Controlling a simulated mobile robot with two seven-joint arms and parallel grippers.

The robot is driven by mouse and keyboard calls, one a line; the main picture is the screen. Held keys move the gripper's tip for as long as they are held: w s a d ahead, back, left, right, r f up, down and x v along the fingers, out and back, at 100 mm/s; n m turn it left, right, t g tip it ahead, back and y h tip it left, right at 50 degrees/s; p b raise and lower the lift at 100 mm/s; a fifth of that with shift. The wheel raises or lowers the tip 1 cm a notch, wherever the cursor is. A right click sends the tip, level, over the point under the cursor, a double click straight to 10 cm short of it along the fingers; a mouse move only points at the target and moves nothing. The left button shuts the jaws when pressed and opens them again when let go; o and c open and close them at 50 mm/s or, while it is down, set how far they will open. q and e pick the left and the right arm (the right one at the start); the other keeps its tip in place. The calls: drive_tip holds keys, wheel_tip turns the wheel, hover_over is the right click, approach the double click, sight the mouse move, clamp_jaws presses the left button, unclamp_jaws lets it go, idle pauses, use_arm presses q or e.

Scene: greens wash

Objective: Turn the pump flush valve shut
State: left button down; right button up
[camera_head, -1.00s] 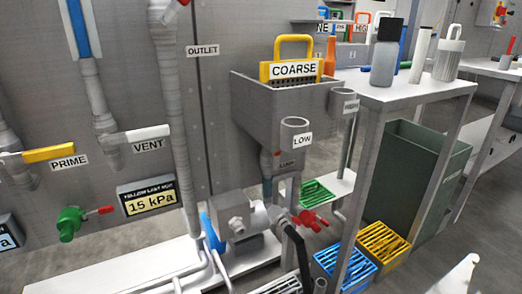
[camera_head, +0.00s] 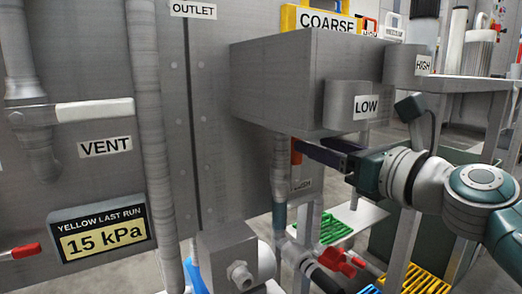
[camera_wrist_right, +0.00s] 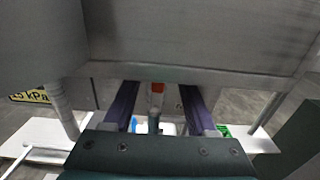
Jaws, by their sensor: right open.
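An orange-red valve handle (camera_head: 296,151) sits on the grey pipe below the steel tank, above a small label (camera_head: 302,185) too blurred to read surely. It also shows in the right wrist view (camera_wrist_right: 158,87), between the two dark fingers and beyond or level with their tips; contact is not visible. My right gripper (camera_head: 322,151) is open, reaching in from the right under the tank, its fingertips close beside the handle. It also shows in the right wrist view (camera_wrist_right: 159,98). A red valve handle (camera_head: 342,262) shows lower down by the pump (camera_head: 235,260). My left gripper is not in view.
The steel tank (camera_head: 285,85) hangs just above my right gripper, with the LOW spout (camera_head: 351,106) at its front. A vertical pipe (camera_head: 153,150) stands left. A green basket (camera_head: 335,228) and a yellow crate (camera_head: 425,280) are lower right.

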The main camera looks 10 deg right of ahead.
sight(297, 155)
drive_tip(key=shift+b+x, duration=0.6)
drive_tip(key=shift+x, duration=1.25)
clamp_jaws()
